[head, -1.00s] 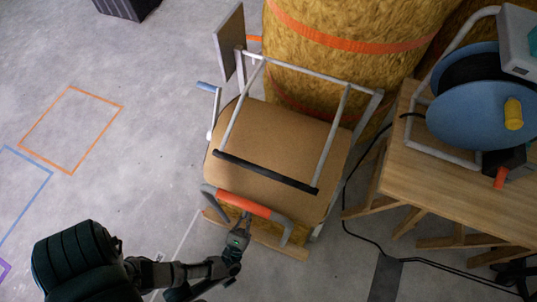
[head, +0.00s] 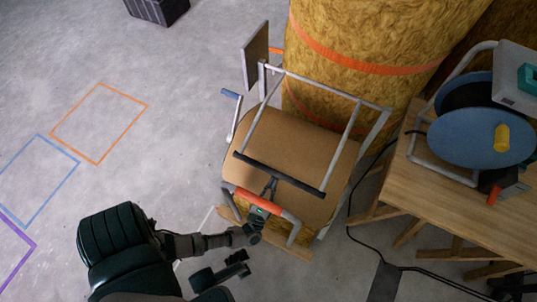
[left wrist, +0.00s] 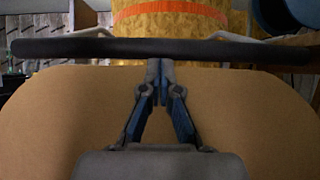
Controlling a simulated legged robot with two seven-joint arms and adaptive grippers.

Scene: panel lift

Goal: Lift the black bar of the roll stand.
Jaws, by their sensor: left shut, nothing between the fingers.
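The roll stand's black bar (head: 300,184) crosses the front of a light grey frame (head: 349,130), above a tan board (head: 290,130). In the left wrist view the bar (left wrist: 90,48) runs level across the picture. My left gripper (head: 273,181) reaches over the stand's orange-and-grey handle (head: 262,203) to the bar's near side. Its fingers are shut and empty. In the left wrist view the fingertips (left wrist: 160,63) meet the bar's lower edge near its middle. I cannot tell whether they touch it. My right gripper is not identifiable.
A blue-tipped lever (head: 231,94) and a grey plate (head: 255,56) are at the stand's left. Yellow rolls (head: 375,40) stand behind. A wooden table (head: 460,195) with a blue cable reel (head: 470,137) is at right. A black cable (head: 349,215) runs between. Floor at left is open.

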